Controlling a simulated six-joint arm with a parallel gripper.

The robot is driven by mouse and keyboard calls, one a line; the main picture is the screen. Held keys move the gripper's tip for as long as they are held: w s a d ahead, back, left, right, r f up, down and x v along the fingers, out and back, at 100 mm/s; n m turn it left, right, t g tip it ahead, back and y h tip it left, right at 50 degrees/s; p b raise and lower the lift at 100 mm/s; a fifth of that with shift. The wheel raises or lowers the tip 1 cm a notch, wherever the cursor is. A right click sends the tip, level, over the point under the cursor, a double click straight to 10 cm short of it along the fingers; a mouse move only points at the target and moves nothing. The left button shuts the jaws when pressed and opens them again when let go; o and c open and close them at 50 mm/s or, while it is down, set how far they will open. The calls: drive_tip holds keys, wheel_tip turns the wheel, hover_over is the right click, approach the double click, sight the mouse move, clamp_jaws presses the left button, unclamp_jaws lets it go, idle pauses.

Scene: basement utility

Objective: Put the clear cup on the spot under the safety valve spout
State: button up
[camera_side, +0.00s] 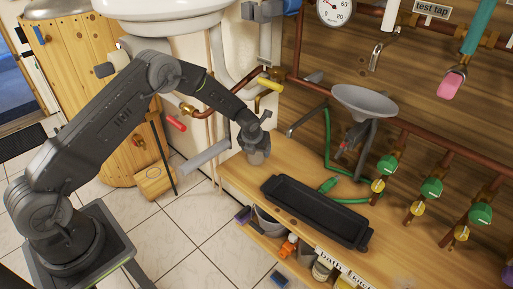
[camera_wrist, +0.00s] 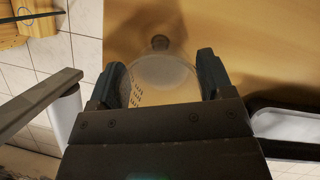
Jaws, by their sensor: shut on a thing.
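My gripper (camera_side: 253,137) is shut on the clear cup (camera_side: 257,156) at the left end of the wooden bench. In the wrist view the cup (camera_wrist: 165,72) sits between the two fingers, with dark marks on its wall. It looks upright and low at the bench top; I cannot tell whether it touches. A ring-shaped spot (camera_side: 153,172) is drawn on a low wooden block at the left. A brass valve with a red end (camera_side: 176,122) is on the pipe above and right of that block. I cannot tell which outlet is the safety valve spout.
A black tray (camera_side: 318,212) lies on the bench right of the cup. A grey funnel (camera_side: 364,102) and green hose (camera_side: 328,150) stand behind it. A grey pipe (camera_side: 204,158) lies between cup and block. A yellow-handled valve (camera_side: 270,86) is above the cup.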

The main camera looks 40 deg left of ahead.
drive_tip(key=shift+f, duration=0.1)
drive_tip(key=o, duration=1)
drive_tip(key=shift+s+r, duration=0.1)
drive_tip(key=shift+r, duration=0.2)
drive_tip(key=s+d, duration=0.1)
drive_tip(key=s, duration=0.2)
drive_tip(key=s+d, duration=0.2)
drive_tip(key=s, duration=0.2)
drive_tip(key=s+d, duration=0.1)
drive_tip(key=s, duration=0.3)
drive_tip(key=shift+s+d+r, duration=0.2)
drive_tip(key=shift+d+r, duration=0.15)
drive_tip(key=shift+r, duration=0.05)
